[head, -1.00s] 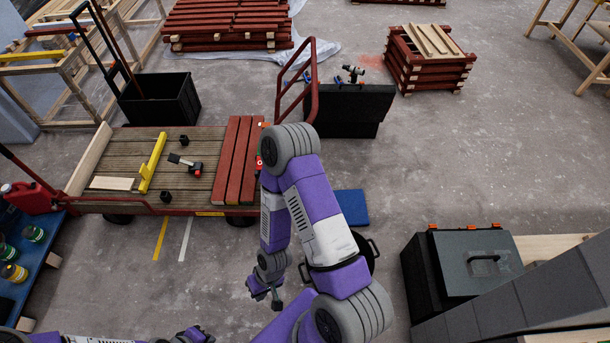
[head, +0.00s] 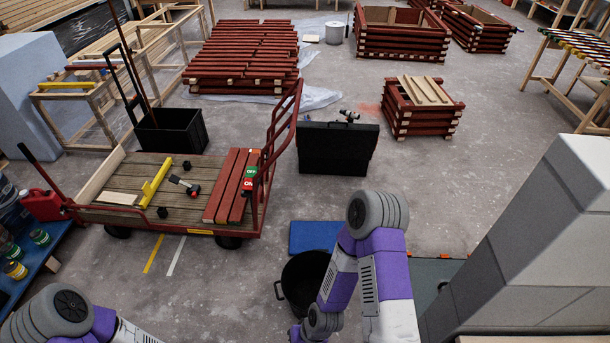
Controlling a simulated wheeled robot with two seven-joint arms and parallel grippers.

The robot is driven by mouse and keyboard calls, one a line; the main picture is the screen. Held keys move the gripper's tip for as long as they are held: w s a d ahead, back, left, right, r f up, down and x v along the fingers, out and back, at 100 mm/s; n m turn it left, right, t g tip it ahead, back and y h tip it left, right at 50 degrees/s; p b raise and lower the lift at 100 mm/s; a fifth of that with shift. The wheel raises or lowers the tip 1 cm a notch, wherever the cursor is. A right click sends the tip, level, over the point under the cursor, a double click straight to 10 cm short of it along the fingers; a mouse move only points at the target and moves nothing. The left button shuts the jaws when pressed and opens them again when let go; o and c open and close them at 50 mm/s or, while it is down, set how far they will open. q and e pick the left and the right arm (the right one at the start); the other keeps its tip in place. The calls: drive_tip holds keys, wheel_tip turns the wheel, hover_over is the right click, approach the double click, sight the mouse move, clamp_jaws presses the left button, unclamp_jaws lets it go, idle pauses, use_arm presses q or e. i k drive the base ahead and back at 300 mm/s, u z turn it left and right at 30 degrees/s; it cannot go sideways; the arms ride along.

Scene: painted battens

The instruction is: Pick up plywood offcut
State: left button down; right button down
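A small flat pale wooden piece, which looks like the plywood offcut (head: 118,198), lies on the slatted deck of a red-framed cart (head: 190,231). It is near the deck's front left corner, left of a yellow bar (head: 154,182). My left arm shows at the bottom left and my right arm at the bottom middle right. Both grippers are outside the picture, and both arms are well apart from the pale piece.
The cart also carries a mallet (head: 186,185), small black blocks and red battens (head: 232,186). A black bucket (head: 303,282) and blue mat (head: 314,237) are right of it. A grey block-like column (head: 545,235) stands at right.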

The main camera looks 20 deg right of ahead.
sight(109, 197)
drive_tip(key=z, duration=0.4)
drive_tip(key=i, duration=1)
